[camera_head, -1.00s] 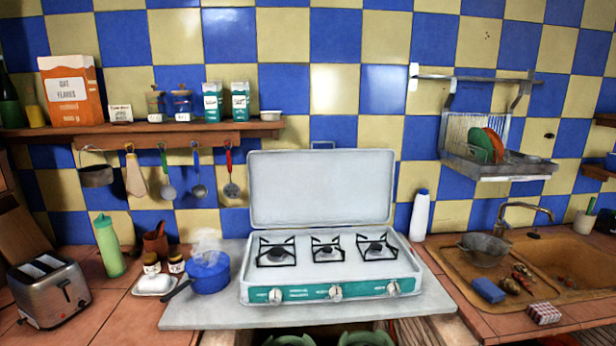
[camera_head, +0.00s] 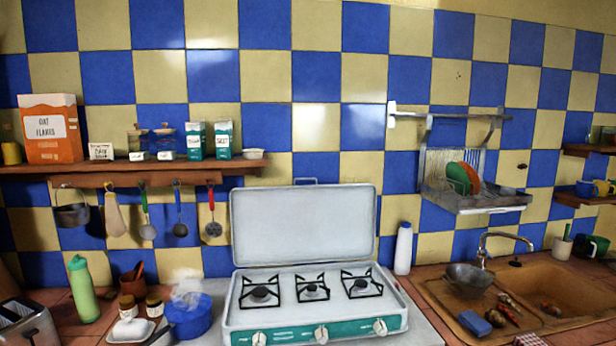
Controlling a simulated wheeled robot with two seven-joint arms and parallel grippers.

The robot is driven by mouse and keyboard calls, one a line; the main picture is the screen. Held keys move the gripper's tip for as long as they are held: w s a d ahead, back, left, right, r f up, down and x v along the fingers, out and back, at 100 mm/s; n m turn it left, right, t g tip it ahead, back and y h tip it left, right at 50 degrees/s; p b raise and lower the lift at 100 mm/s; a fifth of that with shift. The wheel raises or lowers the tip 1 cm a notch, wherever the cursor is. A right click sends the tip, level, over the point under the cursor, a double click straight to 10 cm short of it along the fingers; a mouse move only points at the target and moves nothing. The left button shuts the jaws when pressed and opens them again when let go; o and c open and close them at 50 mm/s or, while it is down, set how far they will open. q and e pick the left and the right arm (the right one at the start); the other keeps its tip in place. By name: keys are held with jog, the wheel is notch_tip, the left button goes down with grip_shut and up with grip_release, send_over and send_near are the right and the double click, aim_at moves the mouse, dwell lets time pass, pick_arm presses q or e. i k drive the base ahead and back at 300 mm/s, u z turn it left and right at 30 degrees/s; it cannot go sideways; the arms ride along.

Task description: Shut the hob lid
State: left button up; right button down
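The hob (camera_head: 318,312) stands on the counter in the lower middle of the head view. It has a white top with several black burner grates and a teal front panel with knobs. Its white lid (camera_head: 303,226) is open, standing upright at the back edge of the hob, close to the tiled wall. A small handle (camera_head: 305,181) shows at the lid's top edge. Neither of my grippers is in view.
A steaming blue pot (camera_head: 188,316) stands left of the hob, with small jars (camera_head: 128,307) beside it. A white bottle (camera_head: 403,248) stands close to the lid's right. A shelf (camera_head: 130,167) with hanging utensils is at upper left. The sink (camera_head: 560,290) is at right.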

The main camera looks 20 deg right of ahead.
aim_at(298, 225)
jog(key=z, duration=0.75)
